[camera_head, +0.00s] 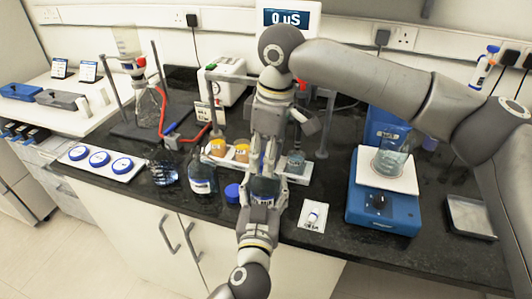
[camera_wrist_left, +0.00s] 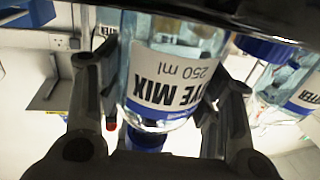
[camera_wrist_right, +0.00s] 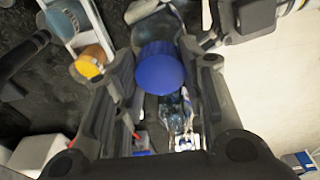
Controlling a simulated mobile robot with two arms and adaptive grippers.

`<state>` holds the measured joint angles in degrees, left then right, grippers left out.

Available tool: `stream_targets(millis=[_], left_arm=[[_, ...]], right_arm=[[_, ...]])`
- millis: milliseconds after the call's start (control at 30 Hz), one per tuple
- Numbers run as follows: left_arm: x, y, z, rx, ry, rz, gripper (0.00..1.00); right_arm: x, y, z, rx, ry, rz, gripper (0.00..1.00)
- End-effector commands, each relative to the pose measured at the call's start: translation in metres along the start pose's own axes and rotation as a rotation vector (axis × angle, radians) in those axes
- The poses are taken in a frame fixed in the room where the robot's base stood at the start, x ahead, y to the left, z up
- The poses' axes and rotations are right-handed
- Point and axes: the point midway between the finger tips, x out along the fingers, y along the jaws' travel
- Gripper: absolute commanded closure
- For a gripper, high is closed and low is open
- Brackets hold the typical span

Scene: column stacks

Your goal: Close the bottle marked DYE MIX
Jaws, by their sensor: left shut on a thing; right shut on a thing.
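The bottle marked DYE MIX (camera_wrist_left: 170,75) is clear glass with bluish contents and a white label; it appears inverted in the left wrist view. My left gripper (camera_wrist_left: 160,105) is shut around it at the bench's front edge; the head view shows this gripper (camera_head: 264,192) partly hiding it. My right gripper (camera_head: 264,150) points down above the bottle, shut on a blue cap (camera_wrist_right: 160,68). Blue also shows at the bottle's neck end (camera_wrist_left: 145,138) in the left wrist view. I cannot tell whether the cap is seated on the neck.
A loose blue cap (camera_head: 232,193) lies left of my left gripper, near another labelled bottle (camera_head: 203,177). A rack with orange-filled jars (camera_head: 241,152) stands behind. A blue balance (camera_head: 380,205) with a beaker (camera_head: 390,160) and a white label card (camera_head: 313,216) are to the right.

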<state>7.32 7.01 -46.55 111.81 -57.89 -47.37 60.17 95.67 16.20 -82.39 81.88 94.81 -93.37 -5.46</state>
Motion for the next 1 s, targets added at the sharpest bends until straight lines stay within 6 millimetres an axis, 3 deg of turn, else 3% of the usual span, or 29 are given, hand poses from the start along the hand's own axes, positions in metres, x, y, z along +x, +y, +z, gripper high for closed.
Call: stream_targets(millis=[400, 433, 567, 1000], left_arm=[[0.0, 0.0, 0.0, 0.001, 0.0, 0.0, 0.83], [0.0, 0.0, 0.0, 0.0, 0.0, 0.0, 1.0], [0.0, -0.0001, 0.0, 0.0, 0.0, 0.0, 1.0], [0.0001, -0.0002, 0.0001, 0.0, 0.0, 0.0, 1.0]], right_arm=[[0.0087, 0.0001, 0.001, 0.0, 0.0, 0.0, 0.73], [0.0088, 0.0001, 0.001, 0.0, 0.0, 0.0, 0.73], [0.0086, -0.0002, 0.0009, 0.029, 0.0, 0.003, 0.73], [0.0091, -0.0023, -0.0004, 0.645, 0.0, 0.071, 0.73]])
